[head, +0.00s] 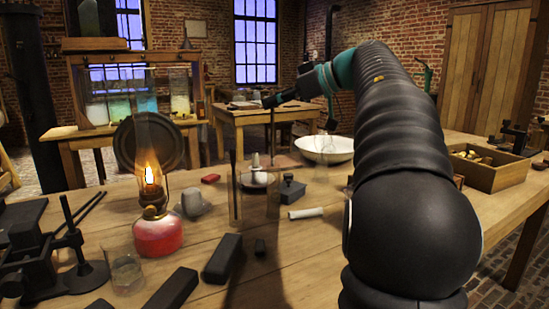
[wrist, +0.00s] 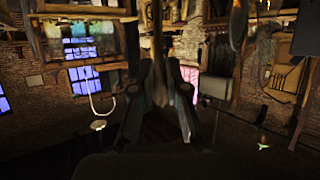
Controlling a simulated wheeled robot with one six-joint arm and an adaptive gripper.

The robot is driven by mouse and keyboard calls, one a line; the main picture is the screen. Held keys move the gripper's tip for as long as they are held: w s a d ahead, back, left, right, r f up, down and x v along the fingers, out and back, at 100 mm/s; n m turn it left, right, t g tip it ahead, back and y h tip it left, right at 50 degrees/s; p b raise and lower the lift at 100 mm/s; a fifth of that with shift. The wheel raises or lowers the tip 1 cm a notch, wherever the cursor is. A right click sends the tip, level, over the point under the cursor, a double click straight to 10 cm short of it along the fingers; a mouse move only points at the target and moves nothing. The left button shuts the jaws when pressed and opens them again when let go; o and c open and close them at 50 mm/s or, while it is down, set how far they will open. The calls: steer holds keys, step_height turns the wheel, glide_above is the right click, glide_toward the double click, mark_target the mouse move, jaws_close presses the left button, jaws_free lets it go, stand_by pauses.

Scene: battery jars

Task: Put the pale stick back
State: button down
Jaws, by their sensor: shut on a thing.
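My gripper (head: 272,100) is high above the far part of the table, left of my arm's bend. It is shut on a thin stick (head: 272,135) that hangs upright below it. The stick looks dark in the head view. In the wrist view a tan, pale stick (wrist: 158,65) shows between the fingers (wrist: 160,95), dim and blurred. A clear glass jar (head: 252,208) stands on the table below and nearer, with a dark stick (head: 233,180) upright at its left side. The stick in my gripper is clear of the table, and its lower end is hard to make out.
A lit oil lamp (head: 157,232) stands left of the jar. A grey lidded block (head: 288,190), a white roll (head: 306,213) and a white bowl (head: 325,150) are to its right. Dark blocks (head: 222,258) lie in front. A wooden crate (head: 488,172) is at the far right.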

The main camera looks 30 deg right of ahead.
step_height(320, 180, down, 12)
steer(key=b, duration=0.3)
steer(key=shift+f, duration=0.15)
steer(key=c, duration=1.2)
jaws_free()
steer(key=shift+f, duration=0.1)
steer(key=p+v, duration=0.1)
steer(key=v, duration=1.1)
